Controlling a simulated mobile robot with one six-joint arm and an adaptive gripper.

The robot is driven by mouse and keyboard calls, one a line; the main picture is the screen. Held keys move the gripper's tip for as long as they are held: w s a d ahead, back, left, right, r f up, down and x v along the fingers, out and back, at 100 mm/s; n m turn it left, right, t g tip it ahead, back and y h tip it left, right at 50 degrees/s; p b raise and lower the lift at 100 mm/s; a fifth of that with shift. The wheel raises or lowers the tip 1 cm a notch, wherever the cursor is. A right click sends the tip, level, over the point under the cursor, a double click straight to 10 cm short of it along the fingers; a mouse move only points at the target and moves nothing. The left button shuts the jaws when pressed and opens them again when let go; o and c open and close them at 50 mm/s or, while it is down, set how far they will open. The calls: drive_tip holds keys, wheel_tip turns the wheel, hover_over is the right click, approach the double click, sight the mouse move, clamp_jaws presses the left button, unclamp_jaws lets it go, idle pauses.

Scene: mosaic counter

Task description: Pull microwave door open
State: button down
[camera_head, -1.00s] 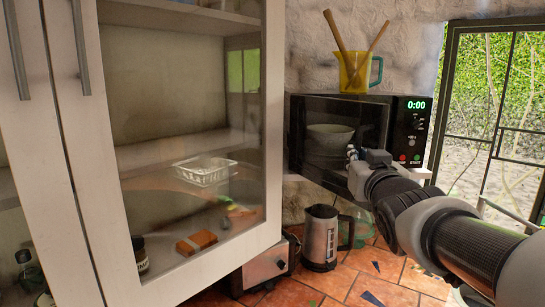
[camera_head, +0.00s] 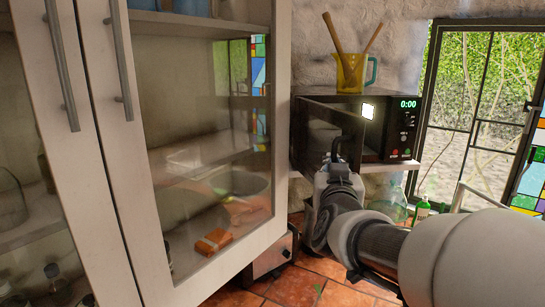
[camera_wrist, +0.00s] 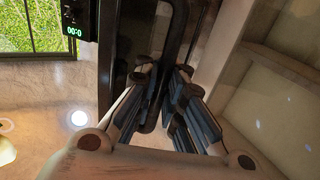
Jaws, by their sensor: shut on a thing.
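The black microwave (camera_head: 405,125) stands on a shelf, its control panel with the green 0:00 display at the right. Its door (camera_head: 312,128) is partly open, swung out from the right, and a bright white patch shows inside the cavity. My gripper (camera_head: 338,163) is at the door's free edge, shut on the dark door handle (camera_head: 336,146). In the wrist view, the handle (camera_wrist: 182,45) runs down between the two fingers of my gripper (camera_wrist: 165,92). The fingertips and the exact contact are partly hidden in shadow.
A yellow jug (camera_head: 350,72) with wooden utensils stands on top of the microwave. A glass-fronted cabinet (camera_head: 262,210) stands close to the left of the door. A green bottle (camera_head: 421,209) is at the lower right, by the window.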

drive_tip(key=shift+a+f+h+p, duration=0.25)
drive_tip(key=shift+a+h+p, duration=0.05)
drive_tip(key=shift+a, duration=0.2)
drive_tip(key=shift+s, duration=0.1)
drive_tip(key=c, duration=2.2)
unclamp_jaws()
drive_tip(key=o, duration=0.3)
drive_tip(key=shift+s+r, duration=0.2)
drive_tip(key=shift+s, duration=0.1)
drive_tip(key=shift+o, duration=1.1)
drive_tip(key=shift+w, duration=0.2)
drive_tip(key=shift+s+r, duration=0.1)
